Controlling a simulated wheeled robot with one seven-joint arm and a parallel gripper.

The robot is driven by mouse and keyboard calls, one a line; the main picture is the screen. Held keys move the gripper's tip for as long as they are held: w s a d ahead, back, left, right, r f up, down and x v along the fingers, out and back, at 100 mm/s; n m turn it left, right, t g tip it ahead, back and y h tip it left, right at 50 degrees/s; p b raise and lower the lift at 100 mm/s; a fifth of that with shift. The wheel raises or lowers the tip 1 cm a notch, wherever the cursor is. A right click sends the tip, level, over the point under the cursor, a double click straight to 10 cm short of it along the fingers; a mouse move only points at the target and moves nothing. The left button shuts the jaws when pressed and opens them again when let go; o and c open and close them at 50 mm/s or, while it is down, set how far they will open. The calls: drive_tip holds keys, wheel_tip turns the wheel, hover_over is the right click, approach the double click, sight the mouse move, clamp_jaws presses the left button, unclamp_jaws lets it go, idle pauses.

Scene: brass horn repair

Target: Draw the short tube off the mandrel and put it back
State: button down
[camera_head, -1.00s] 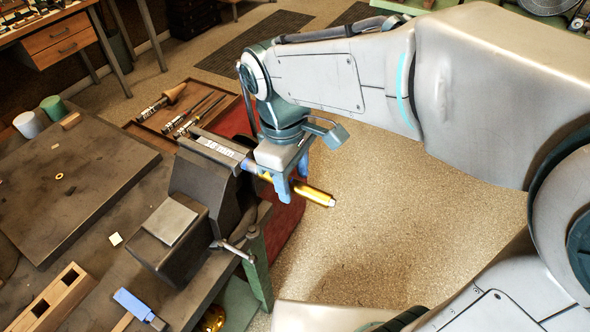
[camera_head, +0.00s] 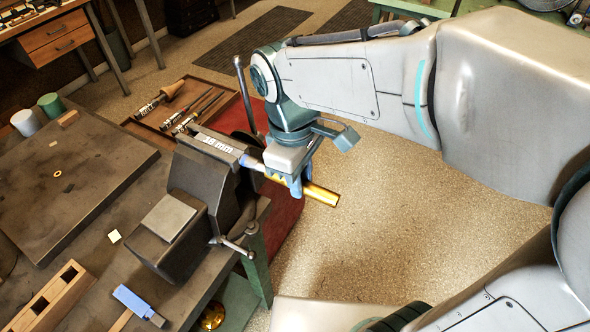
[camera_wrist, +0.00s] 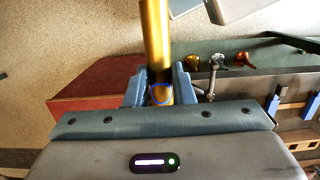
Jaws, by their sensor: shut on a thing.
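The short brass tube (camera_head: 323,195) points out from the vise (camera_head: 205,190) toward the lower right. My gripper (camera_head: 296,187) is shut around it, with the fingers straddling it. A short pale length of the mandrel (camera_head: 250,162) shows between the vise and the tube. The tube's outer end extends past my fingers, and no mandrel tip shows there. Whether the mandrel still reaches inside the tube is hidden. In the wrist view the tube (camera_wrist: 155,45) runs up from between the blue fingers (camera_wrist: 160,90), with a blue mark on its surface there.
The vise stands at the bench (camera_head: 90,265) edge, its handle (camera_head: 235,246) jutting right. A wooden tray (camera_head: 150,125) with tools lies behind it. Open floor (camera_head: 390,220) is on the right.

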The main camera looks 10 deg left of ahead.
drive_tip(key=s+d, duration=0.3)
drive_tip(key=d, duration=0.4)
drive_tip(key=s+d, duration=0.3)
drive_tip(key=d, duration=0.4)
drive_tip(key=shift+d+p, duration=0.3)
idle(1.1)
